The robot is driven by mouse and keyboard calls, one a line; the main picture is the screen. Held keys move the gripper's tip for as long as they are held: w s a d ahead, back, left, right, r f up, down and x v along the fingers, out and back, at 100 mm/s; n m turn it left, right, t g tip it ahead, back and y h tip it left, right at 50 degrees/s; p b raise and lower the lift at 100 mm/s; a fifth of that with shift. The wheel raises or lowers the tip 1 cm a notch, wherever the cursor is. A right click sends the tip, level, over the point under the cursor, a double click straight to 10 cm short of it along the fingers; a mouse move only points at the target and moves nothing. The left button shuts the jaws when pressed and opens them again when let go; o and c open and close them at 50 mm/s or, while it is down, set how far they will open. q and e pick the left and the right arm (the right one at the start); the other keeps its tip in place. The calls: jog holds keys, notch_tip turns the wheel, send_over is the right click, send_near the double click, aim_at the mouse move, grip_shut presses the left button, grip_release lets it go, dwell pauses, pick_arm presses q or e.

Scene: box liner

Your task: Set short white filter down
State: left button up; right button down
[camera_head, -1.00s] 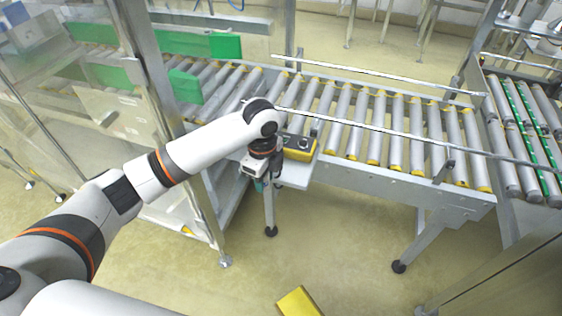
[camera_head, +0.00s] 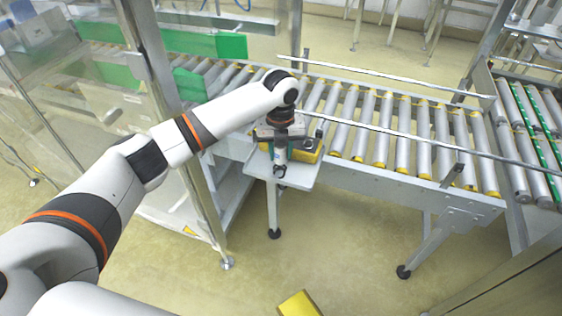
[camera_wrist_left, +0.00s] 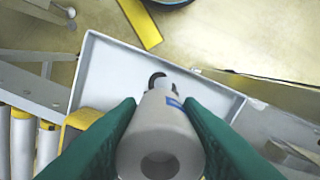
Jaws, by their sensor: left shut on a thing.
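My left gripper (camera_head: 280,157) has its green fingers shut on the short white filter (camera_wrist_left: 160,135). In the left wrist view the filter is a pale cylinder with a round hole in its near end and a blue mark on its side. It is held between the two fingers, over the small grey shelf (camera_wrist_left: 100,72) with a raised rim. This shelf (camera_head: 300,178) is fixed to the conveyor's near side in the head view. I cannot tell whether the filter touches the shelf. A dark curved hook shape shows just beyond the filter. My right gripper is in neither view.
A yellow box-like device (camera_head: 308,150) sits at the shelf's back, beside the gripper. The roller conveyor (camera_head: 385,125) runs behind, with a metal guide rail (camera_head: 400,133) along it. A glass-panelled frame stands at left. A yellow block (camera_head: 299,304) lies on the open floor.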

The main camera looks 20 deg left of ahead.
aim_at(281, 163)
pick_arm(q)
jog(key=shift+f, duration=2.25)
jog(key=shift+f, duration=0.1)
jog(key=o, duration=1)
jog(key=shift+c, duration=0.2)
notch_tip(281, 163, up, 12)
jog(key=shift+r, duration=0.15)
jog(key=shift+s+d, duration=0.1)
